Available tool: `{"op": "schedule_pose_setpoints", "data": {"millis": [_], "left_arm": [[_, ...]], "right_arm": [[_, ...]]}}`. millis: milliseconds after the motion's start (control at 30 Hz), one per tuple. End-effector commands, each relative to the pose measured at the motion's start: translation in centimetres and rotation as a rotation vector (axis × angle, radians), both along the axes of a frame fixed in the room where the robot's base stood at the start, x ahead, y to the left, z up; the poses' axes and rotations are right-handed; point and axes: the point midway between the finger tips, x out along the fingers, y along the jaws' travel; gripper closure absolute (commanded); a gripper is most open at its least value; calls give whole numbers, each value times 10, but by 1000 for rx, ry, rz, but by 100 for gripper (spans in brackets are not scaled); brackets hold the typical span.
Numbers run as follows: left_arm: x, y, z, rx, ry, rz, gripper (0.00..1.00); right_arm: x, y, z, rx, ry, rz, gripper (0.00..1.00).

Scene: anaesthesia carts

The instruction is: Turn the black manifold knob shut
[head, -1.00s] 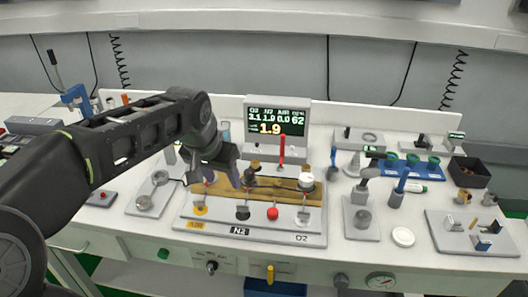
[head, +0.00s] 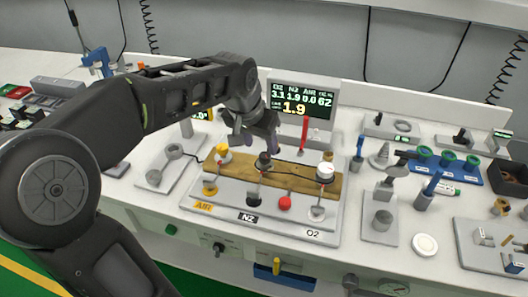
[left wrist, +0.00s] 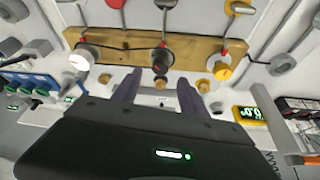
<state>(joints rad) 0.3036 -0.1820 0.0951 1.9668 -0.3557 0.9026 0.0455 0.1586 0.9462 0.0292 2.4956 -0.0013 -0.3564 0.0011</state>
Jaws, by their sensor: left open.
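The black manifold knob (head: 262,161) sits in the middle of a wooden board (head: 225,178), above the N2 label. A yellow knob (head: 223,154) is to its left and a white knob (head: 324,172) to its right. My left gripper (head: 256,143) is open and empty, just above and behind the black knob, apart from it as far as I can tell. In the left wrist view, the black knob (left wrist: 161,60) lies just beyond the gap between the open fingers (left wrist: 155,90), with the white knob (left wrist: 80,60) and yellow knob (left wrist: 222,71) to either side. My right gripper is not in view.
A monitor (head: 302,104) stands behind the board, with a red upright lever (head: 304,135) in front of it. A red knob (head: 285,203) and other small valves line the panel's front. Blue-handled fixtures (head: 428,190) and a white disc (head: 425,245) are at right.

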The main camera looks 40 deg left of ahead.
Motion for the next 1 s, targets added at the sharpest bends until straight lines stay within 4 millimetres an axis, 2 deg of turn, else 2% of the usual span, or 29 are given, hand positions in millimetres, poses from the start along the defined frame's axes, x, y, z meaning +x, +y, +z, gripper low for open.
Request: {"op": "schedule_pose_setpoints", "data": {"millis": [100,300,467,700,1000], "left_arm": [[6,1,-19,-1,6,0,50],[17,3,-45,-1,5,1,50],[21,4,-53,1,2,0,50],[21,4,-54,1,1,0,50],[21,4,-53,1,1,0,74]], "right_arm": [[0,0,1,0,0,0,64],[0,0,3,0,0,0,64],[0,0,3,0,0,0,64],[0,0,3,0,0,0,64],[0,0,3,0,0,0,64]]}}
